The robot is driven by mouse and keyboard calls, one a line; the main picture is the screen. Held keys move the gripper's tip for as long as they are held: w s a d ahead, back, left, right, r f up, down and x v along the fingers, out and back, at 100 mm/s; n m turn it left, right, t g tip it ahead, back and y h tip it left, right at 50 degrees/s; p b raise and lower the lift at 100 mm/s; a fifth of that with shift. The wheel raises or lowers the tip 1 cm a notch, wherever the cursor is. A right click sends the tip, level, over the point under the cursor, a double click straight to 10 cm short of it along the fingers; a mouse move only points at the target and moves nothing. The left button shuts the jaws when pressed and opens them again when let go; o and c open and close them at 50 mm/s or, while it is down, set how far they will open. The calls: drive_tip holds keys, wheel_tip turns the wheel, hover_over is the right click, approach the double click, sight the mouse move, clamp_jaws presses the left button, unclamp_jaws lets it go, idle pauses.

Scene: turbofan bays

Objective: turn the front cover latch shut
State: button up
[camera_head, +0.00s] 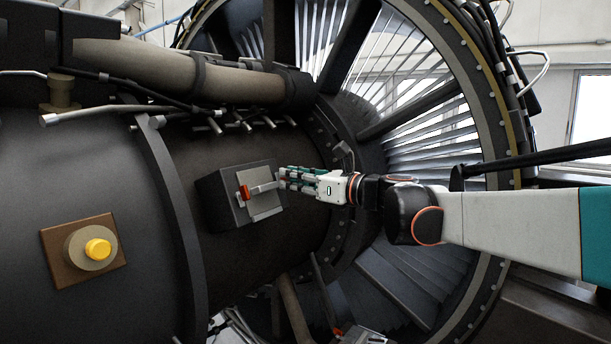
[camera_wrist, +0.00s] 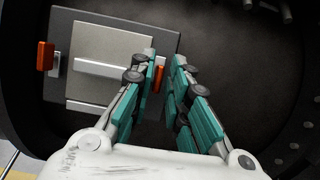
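A dark box (camera_head: 222,203) on the engine casing carries a light grey cover plate (camera_head: 265,210) with a pale bar across it. A red tab (camera_head: 244,192) sits at the plate's left edge; it also shows in the wrist view (camera_wrist: 45,56). A second orange-red tab (camera_wrist: 159,78) is partly hidden at the plate's right side. I cannot tell which tab belongs to the front cover latch. My gripper (camera_head: 283,178) is at the box's right edge, pointing left. In the wrist view its teal-padded fingers (camera_wrist: 164,60) are apart, around or just before the right tab; contact is unclear.
A yellow button (camera_head: 97,249) on a brown plate is at the lower left. A raised casing flange (camera_head: 175,210) stands left of the box. Pipes (camera_head: 190,75) run above, and the fan ring (camera_head: 480,90) stands behind my arm. Another red-marked fitting (camera_head: 337,331) is below.

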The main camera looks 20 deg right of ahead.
drive_tip(key=shift+s+a, duration=0.1)
clamp_jaws()
drive_tip(key=shift+n, duration=0.4)
drive_tip(key=n+g, duration=0.1)
drive_tip(key=n, duration=0.2)
drive_tip(key=n+g+y+b, duration=0.1)
drive_tip(key=n, duration=0.2)
drive_tip(key=n+g+y, duration=0.1)
drive_tip(key=n+g, duration=0.1)
drive_tip(key=n, duration=0.2)
drive_tip(key=shift+b, duration=0.35)
drive_tip(key=shift+n+y, duration=0.3)
unclamp_jaws()
